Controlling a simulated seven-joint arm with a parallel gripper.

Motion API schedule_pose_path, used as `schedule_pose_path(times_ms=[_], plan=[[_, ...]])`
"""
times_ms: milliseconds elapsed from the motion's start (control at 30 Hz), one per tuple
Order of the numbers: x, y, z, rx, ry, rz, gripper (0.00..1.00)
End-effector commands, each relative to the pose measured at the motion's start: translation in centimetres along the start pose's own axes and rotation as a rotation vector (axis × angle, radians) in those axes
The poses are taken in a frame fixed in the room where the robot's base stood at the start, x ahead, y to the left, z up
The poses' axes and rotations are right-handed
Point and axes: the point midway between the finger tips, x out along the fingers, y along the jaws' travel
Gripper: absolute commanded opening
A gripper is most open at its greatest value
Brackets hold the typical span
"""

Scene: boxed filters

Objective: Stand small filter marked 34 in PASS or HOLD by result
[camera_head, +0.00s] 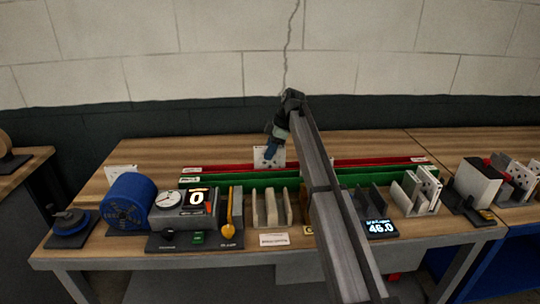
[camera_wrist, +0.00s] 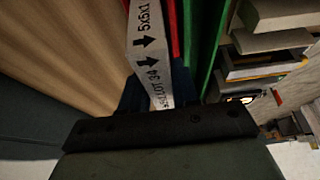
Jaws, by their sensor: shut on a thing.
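My gripper (camera_head: 269,152) is over the back middle of the table, with its blue fingers shut on a small white filter (camera_head: 262,160). In the wrist view the filter (camera_wrist: 146,45) stands on edge between the fingers (camera_wrist: 160,92); its rim reads "LOT 34" and "5x5x1" with black arrows. A red rack (camera_head: 225,169) runs along the back, with a red strip (camera_wrist: 173,25) close beside the filter. A green rack (camera_head: 255,181) runs in front of it, also in the wrist view (camera_wrist: 211,55). I cannot tell whether the filter touches the rack; its lower edge is hidden.
A dial gauge with a display reading 0 (camera_head: 196,197), a blue spool (camera_head: 128,202) and a yellow-handled tool (camera_head: 229,225) stand front left. Filters stand in a front holder (camera_head: 270,208). A display (camera_head: 381,228) and more filters (camera_head: 420,188) stand right. Bare wood lies behind the red rack.

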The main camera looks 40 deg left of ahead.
Motion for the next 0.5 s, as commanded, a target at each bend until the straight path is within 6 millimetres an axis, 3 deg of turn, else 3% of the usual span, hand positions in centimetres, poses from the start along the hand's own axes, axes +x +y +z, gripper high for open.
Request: schedule_pose_path(times_ms=[133, 500], plan=[[1.5, -0.1, 0.6, 0.001, 0.000, -0.001, 0.00], [1.8, 0.0, 0.7, 0.001, 0.000, 0.000, 0.00]])
